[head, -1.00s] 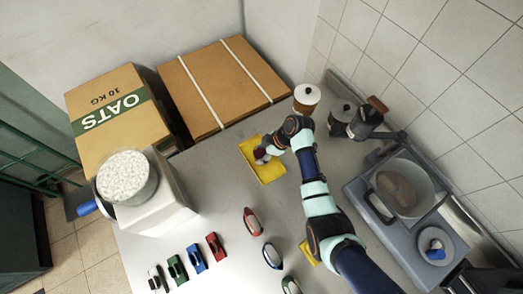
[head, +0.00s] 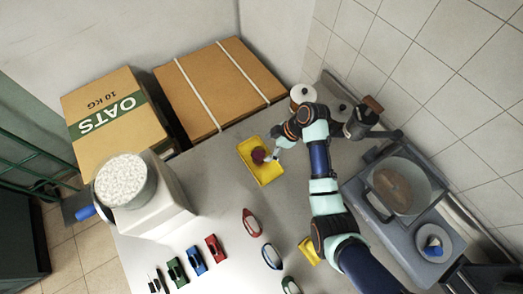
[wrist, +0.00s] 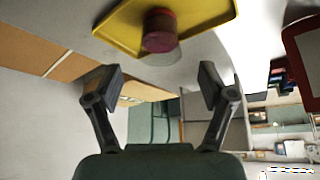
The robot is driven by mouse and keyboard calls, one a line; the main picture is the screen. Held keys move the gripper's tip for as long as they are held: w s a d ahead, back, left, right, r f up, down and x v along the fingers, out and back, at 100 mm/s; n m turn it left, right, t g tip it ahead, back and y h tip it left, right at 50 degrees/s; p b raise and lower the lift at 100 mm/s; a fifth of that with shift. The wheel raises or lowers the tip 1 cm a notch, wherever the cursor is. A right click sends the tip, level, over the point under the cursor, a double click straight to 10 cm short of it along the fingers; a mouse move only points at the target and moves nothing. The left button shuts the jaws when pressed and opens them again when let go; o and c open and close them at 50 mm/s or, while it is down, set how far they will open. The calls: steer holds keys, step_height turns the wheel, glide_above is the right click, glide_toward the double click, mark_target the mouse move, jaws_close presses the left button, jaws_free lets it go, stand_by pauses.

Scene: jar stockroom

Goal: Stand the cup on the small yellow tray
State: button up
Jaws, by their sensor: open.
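The dark red cup (head: 258,155) is in the yellow tray (head: 271,178) near the back of the table. It appears upright, near the tray's middle. In the wrist view the cup (wrist: 158,32) shows on the tray (wrist: 122,24), apart from my fingers. My gripper (head: 278,147) is at the tray's right edge, beside the cup. In the wrist view my gripper (wrist: 155,85) has its two fingers spread wide with nothing between them. A second, smaller-looking yellow piece (head: 309,251) is partly hidden by my arm.
A white-lidded jar (head: 303,95) and dark jars stand behind my arm. A scale-like grey appliance with a bowl (head: 402,190) is at right. A tub of white grains (head: 125,181) is at left. Several coloured clips (head: 215,247) lie in front. Table left of the tray is clear.

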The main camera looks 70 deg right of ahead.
steer(key=v, duration=0.4)
steer(key=shift+s+r, duration=0.15)
steer(key=shift+r, duration=0.1)
